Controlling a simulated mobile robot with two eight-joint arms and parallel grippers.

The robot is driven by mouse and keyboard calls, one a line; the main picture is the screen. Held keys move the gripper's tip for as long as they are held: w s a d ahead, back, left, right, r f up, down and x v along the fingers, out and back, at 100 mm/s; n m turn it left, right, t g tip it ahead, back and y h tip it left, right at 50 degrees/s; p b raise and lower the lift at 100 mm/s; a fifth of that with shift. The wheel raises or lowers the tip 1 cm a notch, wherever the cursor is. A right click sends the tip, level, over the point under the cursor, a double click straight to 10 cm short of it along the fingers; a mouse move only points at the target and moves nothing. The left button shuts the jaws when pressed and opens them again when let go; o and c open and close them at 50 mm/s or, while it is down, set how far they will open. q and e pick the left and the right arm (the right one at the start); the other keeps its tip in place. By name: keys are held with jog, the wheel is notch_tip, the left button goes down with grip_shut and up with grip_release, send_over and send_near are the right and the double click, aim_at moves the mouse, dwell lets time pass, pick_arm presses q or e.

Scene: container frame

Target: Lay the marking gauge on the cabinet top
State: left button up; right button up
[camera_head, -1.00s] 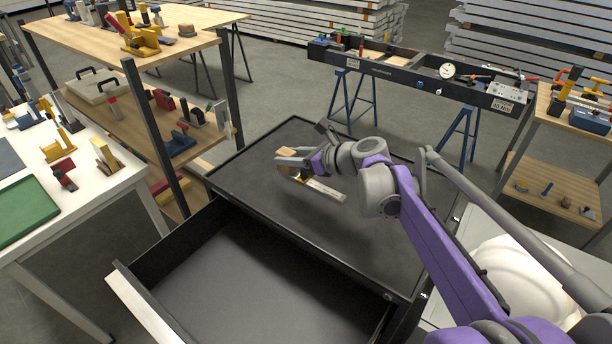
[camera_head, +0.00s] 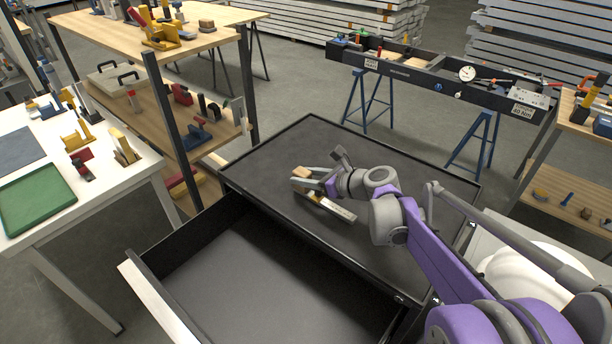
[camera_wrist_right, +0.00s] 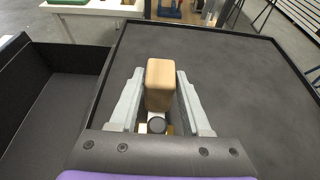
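The marking gauge (camera_head: 339,211) has a pale wooden block and a slim light beam. My right gripper (camera_head: 303,178) is over the black cabinet top (camera_head: 394,168), with its fingers on both sides of the gauge's wooden block. In the right wrist view the wooden block (camera_wrist_right: 160,82) stands between the two grey fingers, close against them. The gripper (camera_wrist_right: 160,75) is shut on it. The beam is low over the cabinet top; I cannot tell whether it touches. The gripper hides part of the gauge. My left gripper is not in view.
An open, empty drawer (camera_head: 255,275) juts from the cabinet's front. A white table with a green tray (camera_head: 38,196) stands at left, beside a wooden shelf rack (camera_head: 150,115). The cabinet top around the gripper is clear. A black beam on blue trestles (camera_head: 415,70) stands behind.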

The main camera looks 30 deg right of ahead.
jog(key=o, duration=0.3)
jog(key=shift+r, duration=0.1)
